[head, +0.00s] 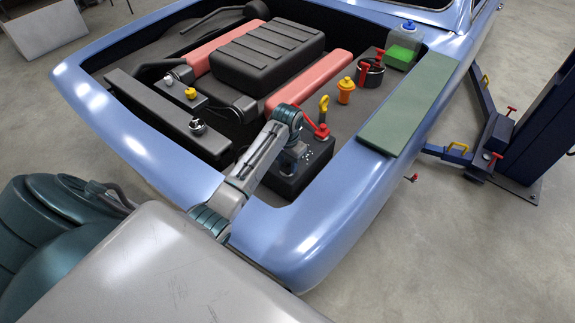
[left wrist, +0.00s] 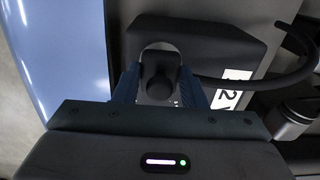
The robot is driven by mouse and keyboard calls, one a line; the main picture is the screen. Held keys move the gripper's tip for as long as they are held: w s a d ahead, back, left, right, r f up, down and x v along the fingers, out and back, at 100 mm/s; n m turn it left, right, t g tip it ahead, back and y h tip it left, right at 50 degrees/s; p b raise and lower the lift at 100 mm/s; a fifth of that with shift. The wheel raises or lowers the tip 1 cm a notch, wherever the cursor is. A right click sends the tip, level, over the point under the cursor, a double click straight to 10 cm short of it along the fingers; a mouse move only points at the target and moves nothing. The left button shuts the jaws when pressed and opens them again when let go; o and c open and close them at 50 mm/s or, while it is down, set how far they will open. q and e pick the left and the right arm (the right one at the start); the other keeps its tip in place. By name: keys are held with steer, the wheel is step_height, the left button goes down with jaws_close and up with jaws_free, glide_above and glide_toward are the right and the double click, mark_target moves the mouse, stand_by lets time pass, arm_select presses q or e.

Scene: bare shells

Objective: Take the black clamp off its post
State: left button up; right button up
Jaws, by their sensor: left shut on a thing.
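The black battery (head: 312,170) sits in the near corner of the blue car's open bay. My left gripper (head: 290,160) reaches down over its near end. In the left wrist view the two fingers (left wrist: 158,92) are shut on the black clamp (left wrist: 158,80), one on each side of it. A pale, ring-like edge shows around the clamp's far side. The post is hidden, so I cannot tell whether the clamp is still around it. In the head view my arm hides the clamp. A red clamp (head: 321,132) is at the battery's far end. My right gripper is not in view.
A black cable (left wrist: 265,82) curves beside the battery in the left wrist view. The blue car rim (head: 290,232) borders the battery closely. A green mat (head: 408,105) lies on the right fender.

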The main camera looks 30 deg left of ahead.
arm_select(q)
steer(key=shift+r+b, duration=0.35)
steer(key=shift+b, duration=0.15)
step_height(320, 180, up, 2)
steer(key=shift+r+b, duration=0.1)
steer(key=shift+b, duration=0.85)
steer(key=s+r, duration=0.2)
steer(key=s, duration=1.4)
steer(key=shift+d, duration=0.3)
